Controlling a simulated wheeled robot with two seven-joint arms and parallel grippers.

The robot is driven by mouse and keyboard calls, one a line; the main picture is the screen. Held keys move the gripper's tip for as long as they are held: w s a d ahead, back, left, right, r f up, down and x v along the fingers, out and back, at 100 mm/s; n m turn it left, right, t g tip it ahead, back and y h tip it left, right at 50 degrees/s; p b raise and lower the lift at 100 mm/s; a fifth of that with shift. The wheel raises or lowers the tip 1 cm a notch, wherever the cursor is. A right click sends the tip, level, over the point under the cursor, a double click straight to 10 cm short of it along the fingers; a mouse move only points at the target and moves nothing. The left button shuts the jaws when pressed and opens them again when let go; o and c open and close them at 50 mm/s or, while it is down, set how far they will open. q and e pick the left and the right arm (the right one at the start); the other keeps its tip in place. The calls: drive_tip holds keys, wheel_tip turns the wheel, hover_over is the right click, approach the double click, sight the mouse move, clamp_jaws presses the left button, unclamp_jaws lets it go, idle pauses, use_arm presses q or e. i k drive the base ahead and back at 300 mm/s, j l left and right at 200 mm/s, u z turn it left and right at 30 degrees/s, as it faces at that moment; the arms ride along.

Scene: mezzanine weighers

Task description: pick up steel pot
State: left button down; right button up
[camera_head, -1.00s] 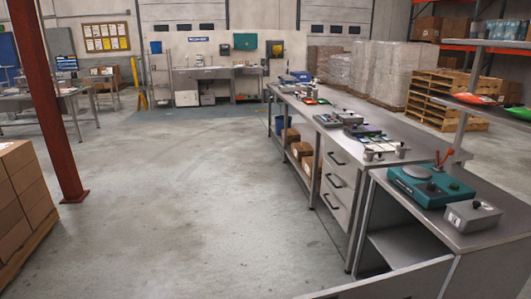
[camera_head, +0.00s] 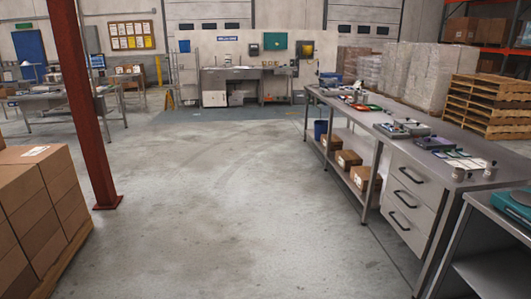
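Two small grey metal pots stand near the front edge of the long steel bench (camera_head: 405,145) at the right. One pot (camera_head: 490,171) is at the right, beside some flat cards or papers, and the other pot (camera_head: 458,174) is just left of it. Both are small in view, and I cannot tell which one is the steel pot. Neither of my grippers is in view.
A teal scale (camera_head: 515,206) is cut off by the right edge, on a nearer bench. Stacked cartons (camera_head: 38,205) stand at the left, by a red pillar (camera_head: 92,120). The concrete floor (camera_head: 230,210) between is clear. A far workbench (camera_head: 245,73) stands at the back.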

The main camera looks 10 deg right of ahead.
sight(490, 174)
drive_tip(key=i+z, duration=0.2)
drive_tip(key=i, duration=0.25)
drive_tip(key=i+z, duration=0.25)
drive_tip(key=i, duration=0.25)
drive_tip(key=i+j+z, duration=0.2)
drive_tip(key=i, duration=0.25)
drive_tip(key=i+j+z, duration=0.2)
drive_tip(key=i, duration=0.25)
drive_tip(key=i+l+z, duration=0.25)
drive_tip(key=i+z, duration=0.15)
drive_tip(key=i, duration=0.2)
drive_tip(key=i+z, duration=0.35)
drive_tip(key=i, duration=0.25)
drive_tip(key=i+z, duration=0.4)
drive_tip(key=i, duration=0.25)
drive_tip(key=i+j+z, duration=0.35)
drive_tip(key=i, duration=0.2)
drive_tip(key=i+j+z, duration=0.1)
drive_tip(key=i+z, duration=0.3)
drive_tip(key=i, duration=0.35)
